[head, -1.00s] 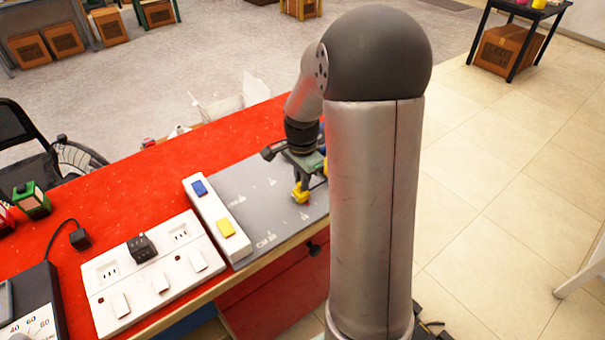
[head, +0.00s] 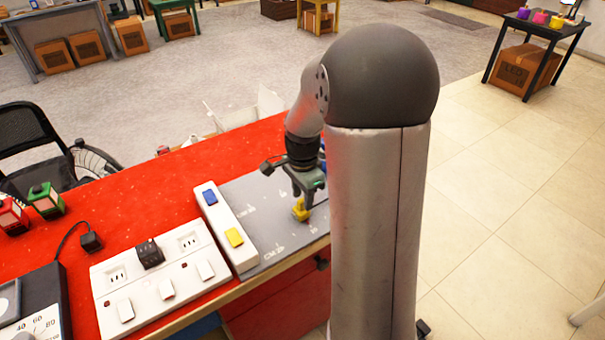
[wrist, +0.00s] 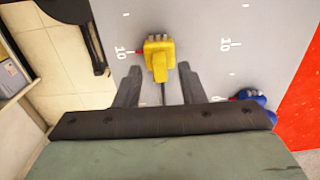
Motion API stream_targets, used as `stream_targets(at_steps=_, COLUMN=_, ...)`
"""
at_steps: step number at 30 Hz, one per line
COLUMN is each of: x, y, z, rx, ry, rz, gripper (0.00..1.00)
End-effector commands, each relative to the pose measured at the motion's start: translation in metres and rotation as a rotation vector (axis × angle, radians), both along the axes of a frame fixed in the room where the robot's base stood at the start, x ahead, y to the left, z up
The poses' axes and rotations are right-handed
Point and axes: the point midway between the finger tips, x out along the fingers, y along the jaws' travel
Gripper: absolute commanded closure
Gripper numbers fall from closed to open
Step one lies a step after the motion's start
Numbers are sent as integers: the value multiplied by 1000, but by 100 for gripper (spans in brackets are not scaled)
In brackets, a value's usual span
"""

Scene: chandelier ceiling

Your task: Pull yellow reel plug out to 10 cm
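The yellow plug (wrist: 159,58) lies on the grey marked mat in the wrist view, beside a red pointer at a "10" mark. It also shows in the head view (head: 300,211), below my gripper (head: 303,202). In the wrist view my gripper (wrist: 158,68) is open. Its two dark fingers stand to the left and right of the plug's near end, with a gap on each side. A thin dark cord (wrist: 163,95) runs from the plug toward the gripper body, which hides the rest. I cannot tell how high the fingertips are above the mat.
A blue plug (wrist: 252,97) lies at the right beside another scale. A white strip (head: 222,224) with blue and yellow buttons borders the grey mat (head: 256,235). A white socket panel (head: 134,291) stands left on the red table (head: 165,195). My arm column hides the mat's right part.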

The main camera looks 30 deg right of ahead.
Motion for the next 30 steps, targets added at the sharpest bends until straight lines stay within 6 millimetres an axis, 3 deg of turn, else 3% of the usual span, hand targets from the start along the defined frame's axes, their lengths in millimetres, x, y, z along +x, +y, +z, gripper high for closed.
stream_targets(at_steps=18, x=1, y=0, z=136, rx=-1, ry=-6, rz=0, gripper=64)
stream_targets(at_steps=24, x=0, y=0, z=162, rx=-1, ry=-4, rz=0, gripper=64)
stream_targets(at_steps=30, x=0, y=0, z=168, rx=-1, ry=-2, rz=0, gripper=64)
